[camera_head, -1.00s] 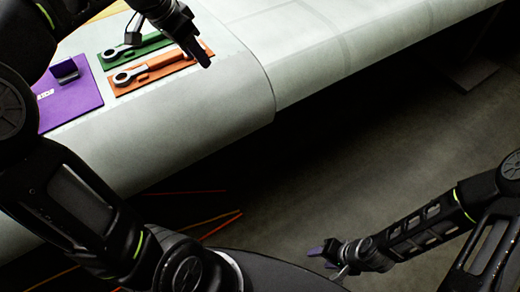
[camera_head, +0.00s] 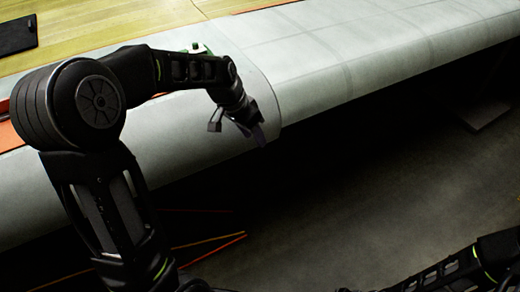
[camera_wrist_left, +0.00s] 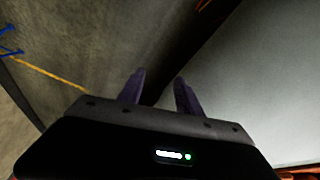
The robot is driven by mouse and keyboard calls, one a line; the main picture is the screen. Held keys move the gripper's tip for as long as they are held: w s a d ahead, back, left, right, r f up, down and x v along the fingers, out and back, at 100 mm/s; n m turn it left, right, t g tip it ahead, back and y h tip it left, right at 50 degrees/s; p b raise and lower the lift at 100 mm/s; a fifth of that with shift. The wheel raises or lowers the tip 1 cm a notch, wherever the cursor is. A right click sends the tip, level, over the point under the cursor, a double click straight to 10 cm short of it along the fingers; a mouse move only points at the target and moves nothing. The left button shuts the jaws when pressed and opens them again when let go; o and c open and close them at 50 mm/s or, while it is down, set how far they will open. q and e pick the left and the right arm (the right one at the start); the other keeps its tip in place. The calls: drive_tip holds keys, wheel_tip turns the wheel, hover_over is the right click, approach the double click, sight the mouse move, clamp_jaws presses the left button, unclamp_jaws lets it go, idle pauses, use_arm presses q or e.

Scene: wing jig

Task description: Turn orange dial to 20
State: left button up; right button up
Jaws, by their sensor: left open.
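No orange dial can be made out now. The orange plate with a wrench-like tool seen earlier is mostly hidden behind my left arm. My left gripper (camera_head: 238,131) hangs over the rounded front edge of the pale wing, fingers pointing down. In the left wrist view its two purple fingers (camera_wrist_left: 160,90) are apart with nothing between them. An orange strip (camera_wrist_left: 300,173) shows at the lower right corner of that view; I cannot tell what it is. My right gripper is cut off at the bottom of the head view.
The pale wing (camera_head: 340,60) runs to the upper right, its top mostly bare. A bit of green (camera_head: 203,50) shows behind my left arm. A yellowish surface (camera_head: 110,30) and a dark flat object (camera_head: 18,34) lie at the back left. Below the wing is dark floor (camera_head: 350,190).

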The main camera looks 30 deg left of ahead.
use_arm(q)
drive_tip(key=f, duration=0.1)
drive_tip(key=d, duration=0.1)
drive_tip(key=f, duration=0.1)
drive_tip(key=shift+s+d+f, duration=0.25)
drive_tip(key=shift+d+f, duration=0.1)
drive_tip(key=s+d+f+n+t, duration=0.1)
drive_tip(key=s+d+f+n, duration=0.1)
drive_tip(key=d+f, duration=0.45)
drive_tip(key=s+d+f+n, duration=0.1)
drive_tip(key=d+f+n, duration=0.25)
drive_tip(key=f, duration=0.65)
drive_tip(key=s+d+f+g, duration=0.1)
drive_tip(key=s+d+f, duration=0.2)
drive_tip(key=s, duration=0.4)
drive_tip(key=s+d+f+g+h, duration=0.1)
drive_tip(key=s+d+f, duration=0.2)
drive_tip(key=s, duration=0.4)
drive_tip(key=s+d+f+g, duration=0.2)
drive_tip(key=s+d+f, duration=0.2)
drive_tip(key=s, duration=0.3)
drive_tip(key=shift+s+f+h, duration=0.35)
drive_tip(key=shift+f+h, duration=0.05)
drive_tip(key=shift+f, duration=0.4)
